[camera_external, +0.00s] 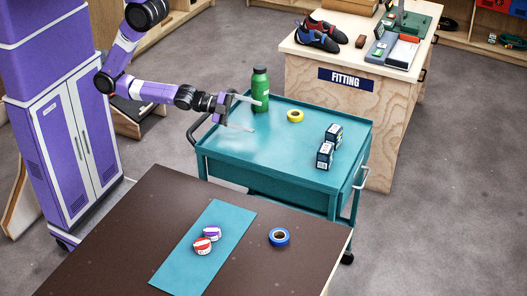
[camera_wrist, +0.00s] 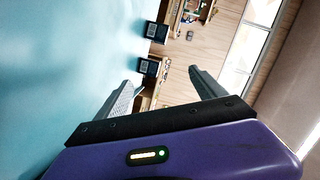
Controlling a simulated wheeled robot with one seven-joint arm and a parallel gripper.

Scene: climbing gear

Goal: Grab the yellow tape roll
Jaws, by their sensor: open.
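The yellow tape roll (camera_external: 295,116) lies flat on the teal cart top (camera_external: 226,150), near its back edge in the external view. I cannot make it out in the wrist view. My gripper (camera_external: 252,115) is open and empty over the left part of the cart, to the left of the tape roll and apart from it. Its two fingers also show spread in the wrist view (camera_wrist: 160,85), with nothing between them. The gripper is turned so that one finger is above the other.
A green bottle (camera_external: 261,90) stands on the cart close to my upper finger. Two dark boxes (camera_external: 325,155) (camera_external: 333,134) stand at the cart's right. A brown table (camera_external: 120,225) in front holds a blue tape roll (camera_external: 279,237) and red and purple rolls on a teal mat (camera_external: 176,268).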

